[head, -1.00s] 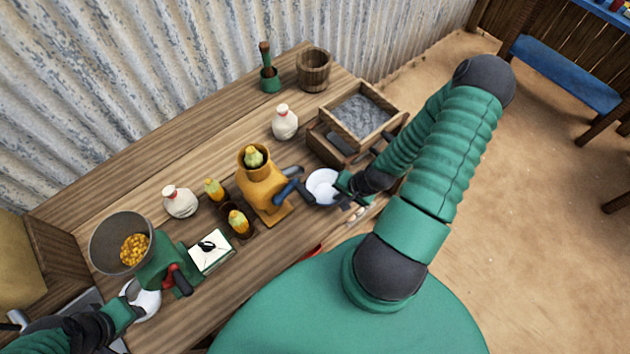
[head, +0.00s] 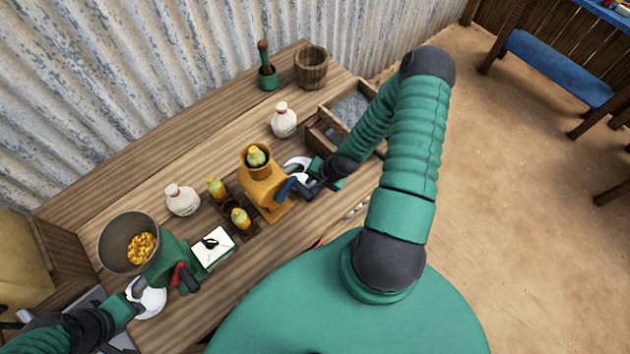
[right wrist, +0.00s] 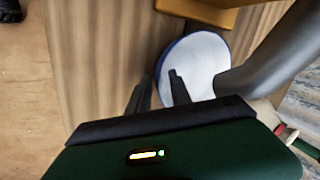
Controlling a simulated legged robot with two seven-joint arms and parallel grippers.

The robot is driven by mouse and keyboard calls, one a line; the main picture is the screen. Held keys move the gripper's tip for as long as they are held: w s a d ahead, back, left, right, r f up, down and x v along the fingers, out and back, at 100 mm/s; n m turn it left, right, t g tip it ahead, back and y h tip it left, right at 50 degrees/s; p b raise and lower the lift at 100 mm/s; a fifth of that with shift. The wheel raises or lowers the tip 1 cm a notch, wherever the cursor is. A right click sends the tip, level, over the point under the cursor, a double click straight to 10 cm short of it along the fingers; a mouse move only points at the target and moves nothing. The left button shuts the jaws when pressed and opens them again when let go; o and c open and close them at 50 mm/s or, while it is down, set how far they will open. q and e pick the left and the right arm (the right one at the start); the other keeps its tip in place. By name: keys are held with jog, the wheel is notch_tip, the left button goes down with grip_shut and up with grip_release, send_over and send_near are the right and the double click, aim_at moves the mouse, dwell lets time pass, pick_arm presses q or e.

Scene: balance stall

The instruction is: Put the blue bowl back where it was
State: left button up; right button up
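The blue bowl, white inside with a blue rim, shows in the right wrist view (right wrist: 208,58). In the head view my right gripper (head: 312,172) partly covers it, beside the orange mill (head: 265,187) and its blue handle. In the right wrist view the two dark fingers (right wrist: 160,84) stand either side of the bowl's near wall, one inside and one outside, closed on it. My left gripper (head: 133,291) is at the rim of a white bowl (head: 151,301) by the green mill; its finger gap is too small to judge.
The green mill (head: 172,262) has a hopper of yellow kernels. Bare tabletop lies along the back edge.

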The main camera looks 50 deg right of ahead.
jog(key=shift+a+r, duration=0.1)
jog(key=shift+a, duration=0.05)
jog(key=shift+s+r, duration=0.1)
jog(key=shift+r, duration=0.25)
jog(key=v, duration=1.1)
jog(key=shift+s, duration=0.1)
dwell(1.7)
